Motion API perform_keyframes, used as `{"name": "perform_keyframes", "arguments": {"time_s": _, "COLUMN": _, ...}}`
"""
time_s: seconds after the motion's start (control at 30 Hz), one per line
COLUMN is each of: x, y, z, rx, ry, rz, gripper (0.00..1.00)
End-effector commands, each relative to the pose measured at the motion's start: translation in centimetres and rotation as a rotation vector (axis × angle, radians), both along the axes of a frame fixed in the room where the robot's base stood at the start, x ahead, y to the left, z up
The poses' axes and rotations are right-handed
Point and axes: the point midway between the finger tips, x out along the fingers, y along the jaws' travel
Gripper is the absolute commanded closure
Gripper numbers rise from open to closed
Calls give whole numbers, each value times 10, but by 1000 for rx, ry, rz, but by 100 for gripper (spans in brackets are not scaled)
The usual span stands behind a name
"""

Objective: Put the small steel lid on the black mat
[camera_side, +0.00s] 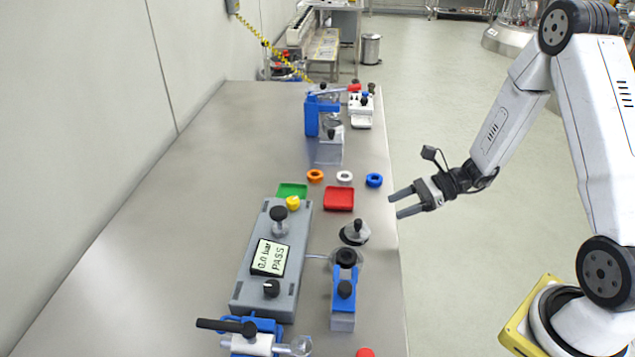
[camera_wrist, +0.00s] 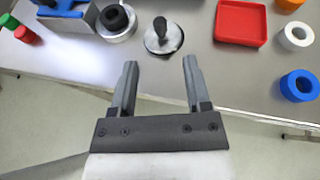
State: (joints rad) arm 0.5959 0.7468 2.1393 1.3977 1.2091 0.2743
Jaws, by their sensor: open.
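The small steel lid (camera_side: 355,231), a disc with a black upright knob, sits near the table's right edge in the side view. In the wrist view the lid (camera_wrist: 152,43) lies just beyond my fingertips. A dark round rim shows under the lid's edge; it may be the black mat, but I cannot tell, as the lid covers most of it. My gripper (camera_side: 404,203) is open and empty, at the table's right edge, apart from the lid. In the wrist view its two fingers (camera_wrist: 160,64) point toward the lid with a clear gap between them.
A blue-and-steel fixture (camera_side: 344,290) stands close in front of the lid, beside a grey pressure box (camera_side: 250,290). A red tray (camera_side: 339,199) and blue (camera_side: 374,180), white (camera_side: 345,177) and orange (camera_side: 315,176) rings lie behind. The table's left side is clear.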

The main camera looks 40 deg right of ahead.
Motion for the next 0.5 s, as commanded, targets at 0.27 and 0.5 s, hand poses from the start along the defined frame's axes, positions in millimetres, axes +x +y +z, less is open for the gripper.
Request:
{"name": "perform_keyframes", "arguments": {"time_s": 0.27, "x": 0, "y": 1, "z": 0, "rx": -1, "ry": 0, "rz": 2, "gripper": 38}}
{"name": "perform_keyframes", "arguments": {"time_s": 0.5, "x": -10, "y": 14, "z": 2, "rx": -73, "ry": -1, "rz": 100, "gripper": 38}}
